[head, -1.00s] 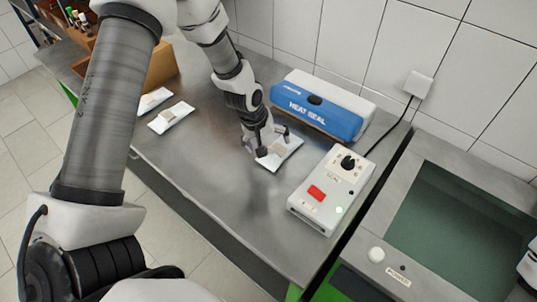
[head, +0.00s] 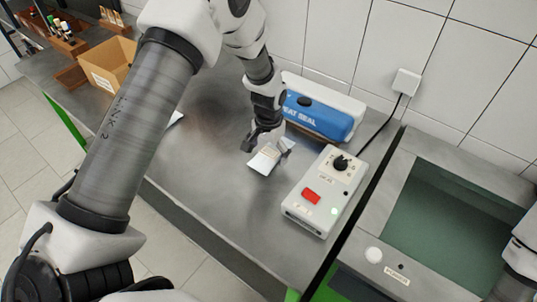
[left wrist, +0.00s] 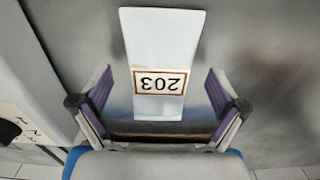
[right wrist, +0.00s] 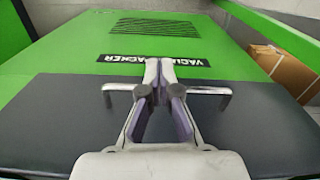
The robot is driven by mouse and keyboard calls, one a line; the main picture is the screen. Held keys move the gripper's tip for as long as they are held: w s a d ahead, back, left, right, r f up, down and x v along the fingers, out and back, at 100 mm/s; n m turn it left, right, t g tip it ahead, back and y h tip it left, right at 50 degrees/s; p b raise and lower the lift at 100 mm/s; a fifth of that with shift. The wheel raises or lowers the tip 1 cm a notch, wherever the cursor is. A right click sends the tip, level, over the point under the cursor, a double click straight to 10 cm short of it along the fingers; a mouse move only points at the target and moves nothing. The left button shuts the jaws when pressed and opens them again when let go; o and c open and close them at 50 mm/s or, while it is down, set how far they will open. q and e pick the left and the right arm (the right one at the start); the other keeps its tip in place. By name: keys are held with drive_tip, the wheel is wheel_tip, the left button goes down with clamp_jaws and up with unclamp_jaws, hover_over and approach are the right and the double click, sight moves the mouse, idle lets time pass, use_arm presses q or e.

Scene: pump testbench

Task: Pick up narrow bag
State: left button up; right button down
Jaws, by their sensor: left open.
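A small white bag (head: 262,163) with a pale label lies on the steel bench, in front of the blue-and-white heat sealer. In the left wrist view the bag (left wrist: 160,45) is a narrow white strip marked 203, upside down. My left gripper (head: 267,148) is open over it. In the left wrist view the left gripper's fingers (left wrist: 160,105) stand on both sides of the bag, with gaps between. In the right wrist view my right gripper (right wrist: 160,65) has its fingertips together in front of the vacuum packer's bar handle (right wrist: 208,91); I cannot tell if they touch it.
The heat sealer (head: 320,112) stands close behind the left gripper. A white control box (head: 316,205) with a red switch is just right of the bag. Another white bag (head: 175,118) is mostly hidden by my left arm. A cardboard box (head: 106,66) stands at the far left.

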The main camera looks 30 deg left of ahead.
use_arm(q)
drive_tip(key=shift+r, duration=0.1)
drive_tip(key=c, duration=1.5)
